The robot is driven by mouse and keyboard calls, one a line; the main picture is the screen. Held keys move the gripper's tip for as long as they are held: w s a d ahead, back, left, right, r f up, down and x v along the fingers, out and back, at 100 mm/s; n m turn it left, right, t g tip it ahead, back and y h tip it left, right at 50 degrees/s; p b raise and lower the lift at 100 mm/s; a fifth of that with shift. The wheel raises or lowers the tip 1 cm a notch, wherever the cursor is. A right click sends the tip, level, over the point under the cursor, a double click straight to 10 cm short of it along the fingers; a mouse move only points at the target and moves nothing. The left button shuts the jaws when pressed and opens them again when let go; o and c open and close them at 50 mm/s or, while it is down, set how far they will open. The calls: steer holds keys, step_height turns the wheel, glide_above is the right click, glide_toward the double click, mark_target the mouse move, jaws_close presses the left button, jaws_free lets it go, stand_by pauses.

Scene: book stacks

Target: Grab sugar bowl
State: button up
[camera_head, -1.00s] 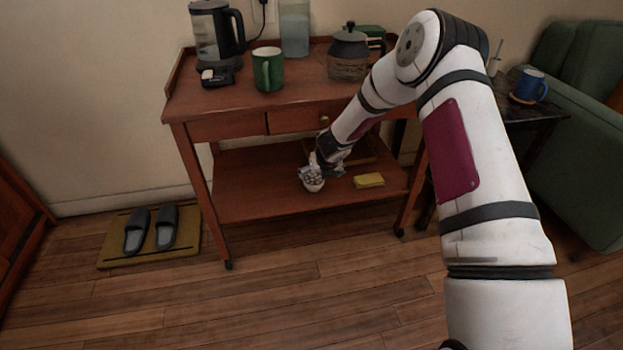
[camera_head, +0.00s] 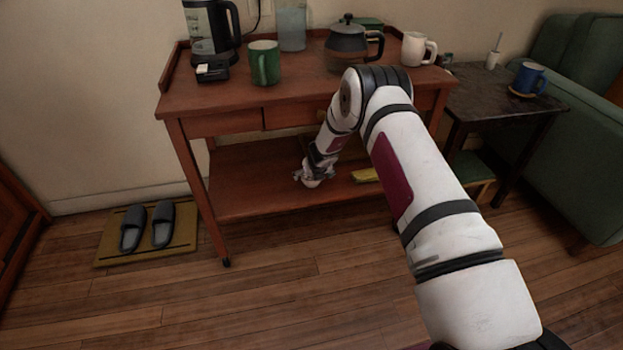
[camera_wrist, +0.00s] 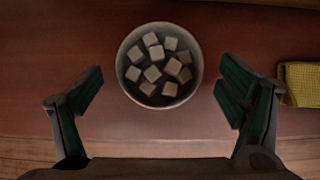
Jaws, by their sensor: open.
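The sugar bowl (camera_wrist: 126,47) is round and pale with several sugar cubes in it. It sits on the lower shelf (camera_head: 250,190) of the wooden cart. In the wrist view it lies ahead of and between the fingers of my open gripper (camera_wrist: 160,92), with a gap to each side. In the head view my gripper (camera_head: 313,174) is low over the shelf and covers most of the bowl (camera_head: 312,183); only a pale bit shows beneath it.
A yellow cloth or sponge (camera_wrist: 302,84) lies right of the bowl; it also shows in the head view (camera_head: 364,175). The cart's top (camera_head: 300,92) overhangs the shelf and holds a green mug (camera_head: 264,62), a glass pot (camera_head: 346,48) and a white mug (camera_head: 414,48). Slippers (camera_head: 162,224) stand left.

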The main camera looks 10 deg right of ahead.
steer(key=shift+x, duration=1.55)
steer(key=c, duration=1.4)
steer(key=shift+r, duration=0.2)
steer(key=shift+c, duration=0.2)
